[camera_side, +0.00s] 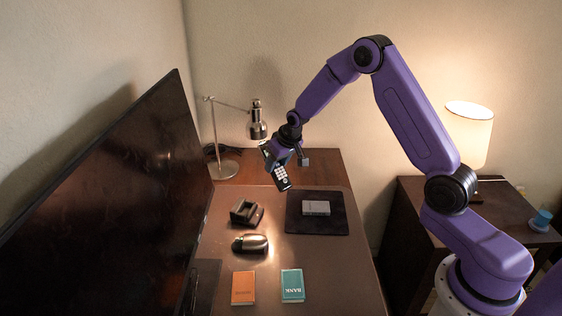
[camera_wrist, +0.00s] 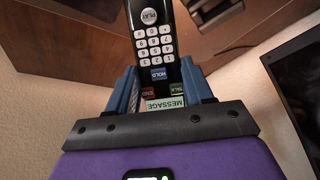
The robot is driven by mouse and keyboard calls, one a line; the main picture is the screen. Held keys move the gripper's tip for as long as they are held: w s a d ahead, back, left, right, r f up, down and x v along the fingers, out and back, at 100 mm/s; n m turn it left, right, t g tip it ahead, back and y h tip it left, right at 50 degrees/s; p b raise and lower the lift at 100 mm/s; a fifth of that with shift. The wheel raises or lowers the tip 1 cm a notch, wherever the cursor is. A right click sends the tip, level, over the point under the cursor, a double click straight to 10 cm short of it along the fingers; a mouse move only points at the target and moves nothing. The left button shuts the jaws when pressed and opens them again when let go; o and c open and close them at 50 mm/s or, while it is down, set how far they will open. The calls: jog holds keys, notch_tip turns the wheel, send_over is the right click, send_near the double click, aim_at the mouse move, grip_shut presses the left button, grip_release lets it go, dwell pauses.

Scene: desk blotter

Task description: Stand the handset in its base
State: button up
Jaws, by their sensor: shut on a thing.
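The handset (camera_side: 282,178) is black with pale keys. In the side view it hangs tilted, its lower end above the desk.
A desk lamp (camera_side: 226,168) stands behind the gripper. A large dark screen (camera_side: 120,210) borders the left. A black mat (camera_side: 300,226) with a grey box (camera_side: 316,208) lies right of the base. A rounded dark-and-silver object (camera_side: 250,243) and orange (camera_side: 243,288) and teal (camera_side: 292,285) booklets lie nearer.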

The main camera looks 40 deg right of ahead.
jog(key=shift+w+a+f+n+t, duration=0.2)
jog(key=shift+w+f+n+t, duration=0.2)
jog(key=shift+t, duration=0.2)
jog(key=shift+w+a+f+t, duration=0.15)
jog(key=shift+w+a+t, duration=0.1)
jog(key=shift+w+t, duration=0.15)
jog(key=shift+a+y, duration=0.1)
jog(key=shift+y, duration=0.2)
jog(key=shift+w+a+f+n+t, duration=0.2)
jog(key=shift+a+f+n+t, duration=0.1)
jog(key=shift+a+n+t, duration=0.3)
jog(key=a+r+n+t+y, duration=0.3)
jog(key=a+n+y, duration=0.1)
jog(key=a+y, duration=0.2)
jog(key=shift+w+a+t, duration=0.3)
jog(key=shift+a, duration=0.1)
jog(key=shift+f, duration=0.1)
jog(key=shift+f, duration=2.8)
